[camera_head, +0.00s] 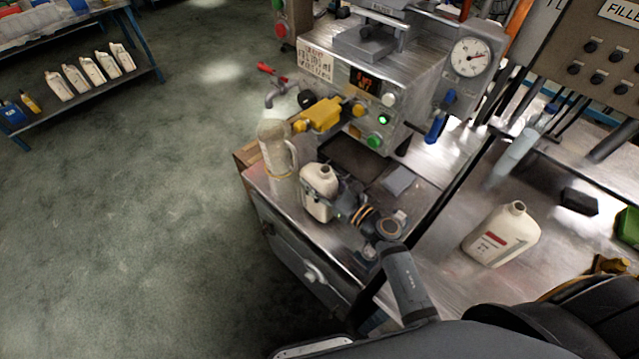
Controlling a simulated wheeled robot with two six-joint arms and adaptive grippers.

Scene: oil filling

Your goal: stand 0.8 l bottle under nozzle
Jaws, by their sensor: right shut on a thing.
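A small cream bottle (318,196) with an open neck stands upright, or is held just above, the metal bench top of the filling machine (345,95); I cannot tell whether it touches. My right gripper (340,203) is shut on its right side. The yellow valve (322,114) on the machine front is above and behind the bottle. A grey tap (278,93) with a red handle juts out at the left of the machine. I cannot clearly make out which outlet is the nozzle. A larger cream bottle (500,236) with a red label stands on the right bench. My left gripper is not in view.
A tall pale jug (277,152) stands close to the left of the held bottle. A dark recess (352,160) lies behind it. A pressure gauge (470,57) and a blue-handled valve (437,122) are at the right. Several bottles (90,70) stand on a distant shelf.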

